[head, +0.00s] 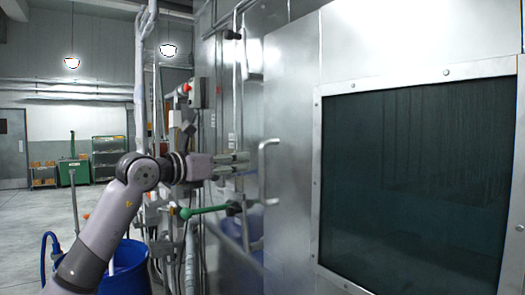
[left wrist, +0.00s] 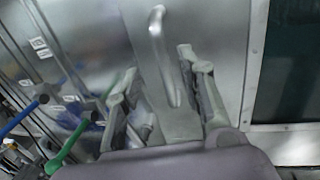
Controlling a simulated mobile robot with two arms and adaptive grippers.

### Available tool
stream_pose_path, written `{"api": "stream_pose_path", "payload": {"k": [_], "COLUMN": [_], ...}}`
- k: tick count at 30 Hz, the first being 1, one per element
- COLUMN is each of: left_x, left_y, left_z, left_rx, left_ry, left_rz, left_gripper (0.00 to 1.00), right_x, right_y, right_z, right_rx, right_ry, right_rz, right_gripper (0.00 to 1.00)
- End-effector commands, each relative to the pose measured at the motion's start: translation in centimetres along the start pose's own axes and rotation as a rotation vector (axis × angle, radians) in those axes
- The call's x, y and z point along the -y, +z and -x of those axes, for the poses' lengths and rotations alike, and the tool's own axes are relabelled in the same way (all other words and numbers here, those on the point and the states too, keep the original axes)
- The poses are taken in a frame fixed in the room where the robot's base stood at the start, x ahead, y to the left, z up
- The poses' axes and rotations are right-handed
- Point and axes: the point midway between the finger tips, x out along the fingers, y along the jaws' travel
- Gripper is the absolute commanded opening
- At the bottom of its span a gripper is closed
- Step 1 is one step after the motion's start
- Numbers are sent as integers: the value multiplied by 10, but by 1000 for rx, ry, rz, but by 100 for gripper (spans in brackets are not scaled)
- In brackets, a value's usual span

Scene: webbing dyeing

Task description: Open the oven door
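The oven door (head: 292,80) is a large steel panel with a dark window (head: 415,180), and it looks shut. Its upright bar handle (head: 264,172) is near the left side of the door. My left gripper (head: 240,163) is just left of the handle, with its fingers pointing toward it. In the left wrist view my left gripper (left wrist: 158,65) is open, and the handle (left wrist: 163,60) shows between and ahead of the fingertips. I cannot tell if they touch. My right gripper is not in view.
A green lever (head: 205,210) and pipes stand left of the door, close below my left gripper. A blue barrel (head: 128,268) is at the lower left. Green shelving (head: 108,155) stands far back. The floor at the left is mostly clear.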

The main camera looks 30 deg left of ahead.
Motion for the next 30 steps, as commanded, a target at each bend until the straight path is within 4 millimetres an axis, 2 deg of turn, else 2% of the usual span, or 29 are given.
{"api": "stream_pose_path", "payload": {"k": [1,9,15,20,27,30], "left_x": [1,1,0,0,0,0], "left_y": [5,4,2,0,-1,-1], "left_z": [-13,-69,-94,-101,-102,-102], "left_rx": [-1,-1,0,-1,-1,-1], "left_ry": [-4,-4,-2,-1,-1,-1], "left_rz": [5,6,4,1,1,1], "left_gripper": [36,36,36,36,36,30], "right_x": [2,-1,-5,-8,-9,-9], "right_y": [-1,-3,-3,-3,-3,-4], "right_z": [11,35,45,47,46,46], "right_rx": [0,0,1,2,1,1], "right_ry": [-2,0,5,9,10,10], "right_rz": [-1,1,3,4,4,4], "right_gripper": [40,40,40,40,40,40]}}
